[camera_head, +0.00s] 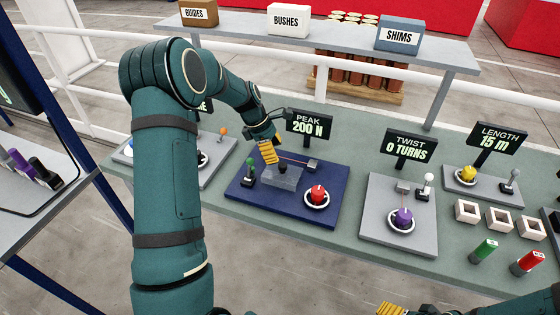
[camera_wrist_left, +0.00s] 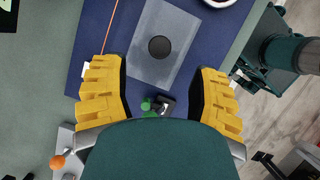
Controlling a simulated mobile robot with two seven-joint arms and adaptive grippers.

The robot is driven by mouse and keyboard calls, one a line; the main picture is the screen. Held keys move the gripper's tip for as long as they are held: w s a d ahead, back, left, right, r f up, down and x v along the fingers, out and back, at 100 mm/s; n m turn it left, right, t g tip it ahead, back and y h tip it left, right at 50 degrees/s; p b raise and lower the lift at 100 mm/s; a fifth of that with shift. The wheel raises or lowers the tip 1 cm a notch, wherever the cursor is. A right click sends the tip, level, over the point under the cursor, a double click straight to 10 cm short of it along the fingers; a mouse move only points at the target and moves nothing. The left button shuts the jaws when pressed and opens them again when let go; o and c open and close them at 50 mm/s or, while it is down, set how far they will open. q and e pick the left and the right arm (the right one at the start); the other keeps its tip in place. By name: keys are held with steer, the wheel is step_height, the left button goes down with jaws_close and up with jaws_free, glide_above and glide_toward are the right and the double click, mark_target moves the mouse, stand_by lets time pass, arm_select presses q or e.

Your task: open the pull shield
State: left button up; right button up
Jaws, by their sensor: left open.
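The pull shield is a see-through grey cover (camera_head: 284,180) on the dark blue plate (camera_head: 330,217) under the "PEAK 200 N" sign. In the left wrist view the shield (camera_wrist_left: 172,25) has a round black knob (camera_wrist_left: 159,47) on top. My left gripper (camera_head: 268,153) is above the shield in the head view, yellow fingers pointing down. In the left wrist view its fingers (camera_wrist_left: 158,75) are spread wide on either side of the knob, apart from it and empty. Only a yellow fingertip of my right gripper (camera_head: 390,310) shows at the bottom edge; the rest is cut off.
A green-topped lever (camera_head: 250,172) and a red knob (camera_head: 318,195) flank the shield on the plate. An orange line runs to a small grey block (camera_head: 313,165). The "TWIST" station (camera_head: 400,230) is to the right. Labelled boxes stand on the back shelf.

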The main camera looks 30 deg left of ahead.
arm_select(q)
steer(key=v, duration=0.5)
steer(key=shift+s, duration=0.1)
stand_by(0.5)
